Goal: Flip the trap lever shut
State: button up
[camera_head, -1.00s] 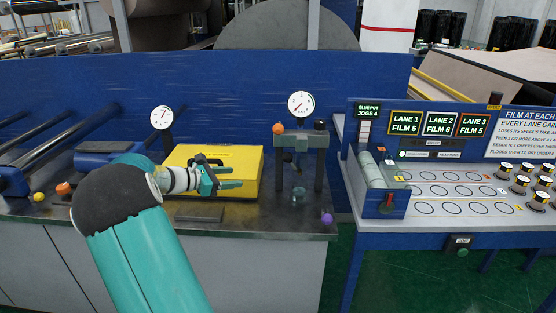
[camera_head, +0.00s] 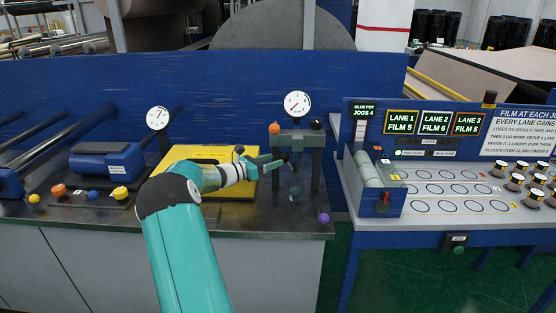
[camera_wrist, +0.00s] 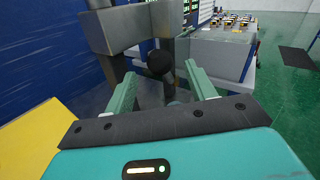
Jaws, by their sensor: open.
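A grey gantry stand (camera_head: 296,138) stands at the right end of the dark bench; its crossbar also shows large in the wrist view (camera_wrist: 112,29). A dark round knob (camera_wrist: 159,63), which looks like the end of the trap lever, hangs below the crossbar. My gripper (camera_head: 277,160) is open and points right, at the front of the stand just below the crossbar. In the wrist view the knob appears between my two green fingers (camera_wrist: 162,84), toward their far ends. No contact shows. The lever's arm is mostly hidden behind the knob.
A yellow box (camera_head: 185,178) lies under my forearm. A dial gauge (camera_head: 297,104), an orange ball (camera_head: 274,128) and a black ball (camera_head: 316,124) top the stand. A small glass jar (camera_head: 296,194) sits beneath, with a purple ball (camera_head: 323,217) near the bench edge.

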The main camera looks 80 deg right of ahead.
jog(key=shift+x, duration=1.6)
grip_shut()
jog(key=shift+w+a+f+n+g+h, duration=0.15)
jog(key=shift+w+f+n+g+h, duration=0.65)
jog(key=shift+n+h, duration=0.25)
jog(key=shift+s+f, duration=0.1)
grip_release()
